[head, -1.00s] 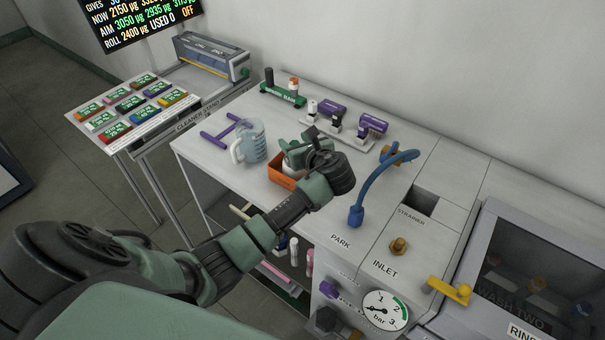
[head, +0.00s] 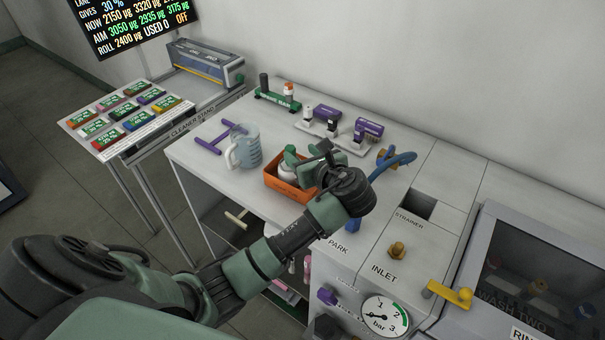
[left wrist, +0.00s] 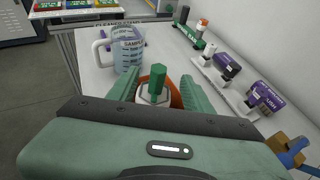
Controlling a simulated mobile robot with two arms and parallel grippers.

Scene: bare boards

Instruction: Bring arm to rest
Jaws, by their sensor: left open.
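My left arm reaches in from the left, and my left gripper (head: 308,160) is over the right side of an orange tray (head: 291,191) on the white bench. In the left wrist view the green fingers (left wrist: 158,92) are spread apart. A white item with a green hexagonal top (left wrist: 157,85) shows between them in the picture, and it sits in the tray. The gripper holds nothing that I can see. The wrist hides part of the tray and the base of the blue hose. My right gripper is not in view.
A clear measuring jug (head: 244,150) and a purple T-shaped tool (head: 221,138) are left of the tray. A white rack with purple-labelled items (head: 331,130) stands behind. A blue hose (head: 393,168), a strainer opening (head: 418,203) and a brass inlet fitting (head: 397,249) are to the right.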

